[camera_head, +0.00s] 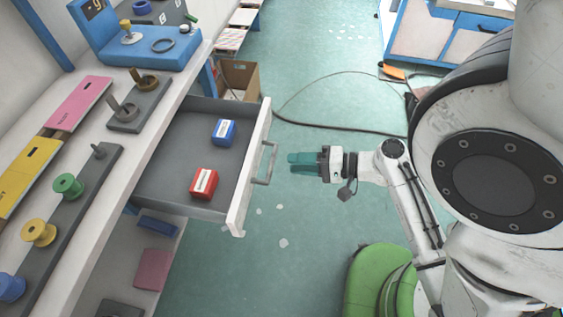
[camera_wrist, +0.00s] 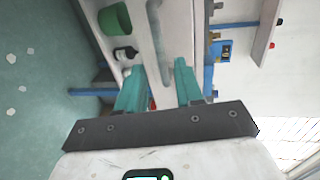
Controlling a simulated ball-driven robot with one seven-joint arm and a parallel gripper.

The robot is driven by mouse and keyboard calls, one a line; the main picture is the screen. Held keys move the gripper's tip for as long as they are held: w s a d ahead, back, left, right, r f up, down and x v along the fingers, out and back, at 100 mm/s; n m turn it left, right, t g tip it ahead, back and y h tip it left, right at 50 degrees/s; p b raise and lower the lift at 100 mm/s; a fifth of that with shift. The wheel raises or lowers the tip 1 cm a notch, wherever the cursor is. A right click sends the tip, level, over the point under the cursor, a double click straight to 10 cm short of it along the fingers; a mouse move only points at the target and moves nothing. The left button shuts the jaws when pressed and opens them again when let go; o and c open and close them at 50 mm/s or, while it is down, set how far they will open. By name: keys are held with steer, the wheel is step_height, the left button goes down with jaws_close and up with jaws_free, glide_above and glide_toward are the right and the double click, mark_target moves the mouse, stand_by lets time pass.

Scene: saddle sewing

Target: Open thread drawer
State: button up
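The drawer (camera_head: 178,190) stands pulled out from under the bench, its grey inside showing. Its white front panel (camera_head: 249,175) carries a grey bar handle (camera_head: 267,163). A blue box (camera_head: 224,132) and a red box (camera_head: 204,183) lie inside. My gripper (camera_head: 293,162), with teal fingers, is just right of the handle and appears apart from it. In the wrist view my gripper (camera_wrist: 160,82) is open and empty, its fingers spread. The handle (camera_wrist: 160,45) shows beyond the fingertips there.
The bench (camera_head: 125,165) at left holds thread spools, including a green one (camera_head: 68,186) and a yellow one (camera_head: 38,232). A cardboard box (camera_head: 240,79) stands behind the drawer. A dark cable (camera_head: 330,127) crosses the floor. The floor below my gripper is mostly clear.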

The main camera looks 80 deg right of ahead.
steer(key=s, duration=0.3)
steer(key=shift+s+r, duration=0.1)
steer(key=shift+r, duration=0.2)
stand_by(0.3)
steer(key=w+a+f+n+g, duration=0.2)
steer(key=w+a+n+g, duration=0.1)
steer(key=a+n+g, duration=0.4)
steer(key=w+a+f+n+g+p, duration=0.1)
steer(key=w+a+f+n+g, duration=0.2)
steer(key=a+n+g, duration=0.4)
steer(key=w+a+n, duration=0.1)
steer(key=n, duration=0.2)
steer(key=shift+w+g+h, duration=0.25)
steer(key=shift+g+h, duration=0.15)
